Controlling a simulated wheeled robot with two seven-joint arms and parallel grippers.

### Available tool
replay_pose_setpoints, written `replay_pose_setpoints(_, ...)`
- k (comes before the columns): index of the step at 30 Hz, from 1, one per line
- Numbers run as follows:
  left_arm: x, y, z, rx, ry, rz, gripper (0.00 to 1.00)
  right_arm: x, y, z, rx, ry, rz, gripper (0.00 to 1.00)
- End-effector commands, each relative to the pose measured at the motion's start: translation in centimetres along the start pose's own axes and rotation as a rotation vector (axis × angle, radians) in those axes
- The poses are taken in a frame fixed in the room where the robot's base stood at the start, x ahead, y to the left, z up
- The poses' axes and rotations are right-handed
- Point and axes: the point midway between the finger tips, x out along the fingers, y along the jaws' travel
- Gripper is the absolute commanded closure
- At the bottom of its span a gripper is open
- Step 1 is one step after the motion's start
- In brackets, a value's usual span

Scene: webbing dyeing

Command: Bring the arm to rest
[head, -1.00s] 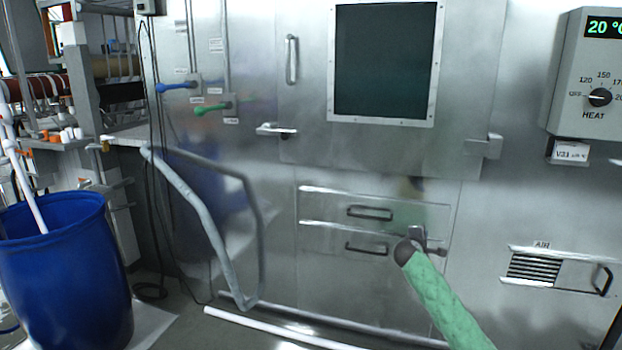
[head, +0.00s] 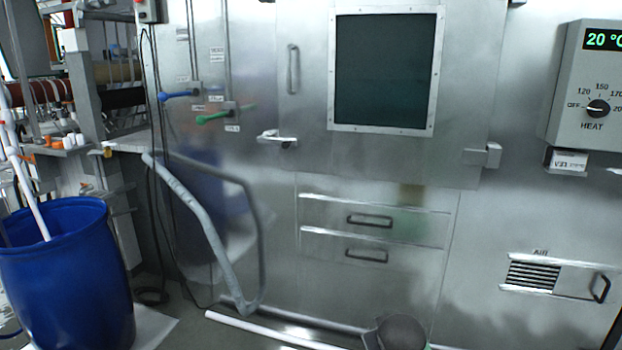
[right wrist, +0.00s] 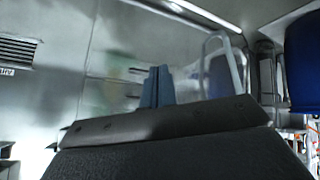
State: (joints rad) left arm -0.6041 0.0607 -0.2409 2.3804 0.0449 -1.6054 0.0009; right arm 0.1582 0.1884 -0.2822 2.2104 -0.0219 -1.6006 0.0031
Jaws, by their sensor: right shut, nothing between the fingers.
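My right gripper (right wrist: 157,72) shows in the right wrist view as two blue-grey fingers standing close together. It is shut and empty, with clear space between it and the steel wall behind. In the head view only a dark grey rounded part of my right arm shows at the bottom edge, in front of the lower steel panel. The right fingers are hidden there. My left arm and gripper are not in view.
A steel cabinet (head: 370,160) with a dark window and two drawers fills the middle. A blue barrel (head: 66,285) stands at left, beside a grey bent hose (head: 200,215). A white pipe (head: 275,330) lies on the floor. A heat control box (head: 590,85) is at right.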

Motion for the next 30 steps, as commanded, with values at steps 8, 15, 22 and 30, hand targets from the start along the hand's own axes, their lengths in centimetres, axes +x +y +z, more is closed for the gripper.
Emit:
replay_pose_setpoints(8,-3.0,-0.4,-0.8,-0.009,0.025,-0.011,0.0,-4.7,-4.5,7.7,0.053,-0.055,-0.127,1.0)
replay_pose_setpoints(15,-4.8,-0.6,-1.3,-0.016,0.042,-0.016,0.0,-7.9,-7.2,14.2,0.101,-0.129,-0.191,1.0)
replay_pose_setpoints(22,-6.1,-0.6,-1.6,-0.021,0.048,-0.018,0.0,-9.8,-9.9,21.4,0.143,-0.25,-0.236,1.0)
replay_pose_setpoints(30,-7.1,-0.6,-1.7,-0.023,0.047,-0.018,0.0,-12.4,-13.4,30.0,0.176,-0.411,-0.288,1.0)
